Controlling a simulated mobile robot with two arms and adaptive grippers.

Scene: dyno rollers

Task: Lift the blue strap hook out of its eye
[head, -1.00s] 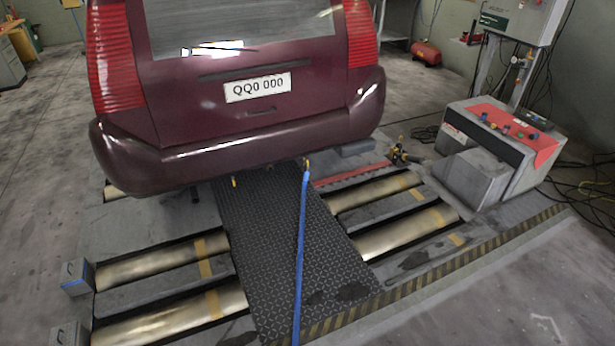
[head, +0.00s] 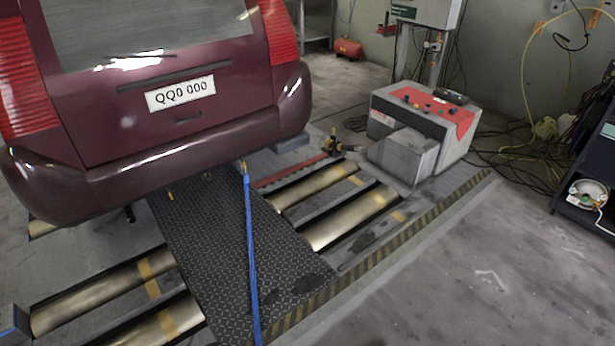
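The blue strap (head: 250,250) runs taut from the bottom edge of the head view up to the rear of the maroon car (head: 180,130). At its top end a small yellowish hook (head: 244,167) sits just under the car's rear bumper (head: 170,170). The eye that holds it is too small to make out. Another small yellow piece (head: 170,195) shows under the bumper to the left.
Metal rollers (head: 350,217) lie in the floor on both sides of the dark tread plate (head: 205,245). A grey and red console (head: 425,120) stands at the right, with cables behind it. A dark shelf cart (head: 590,190) stands at the right edge. The floor (head: 450,270) at the lower right is clear.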

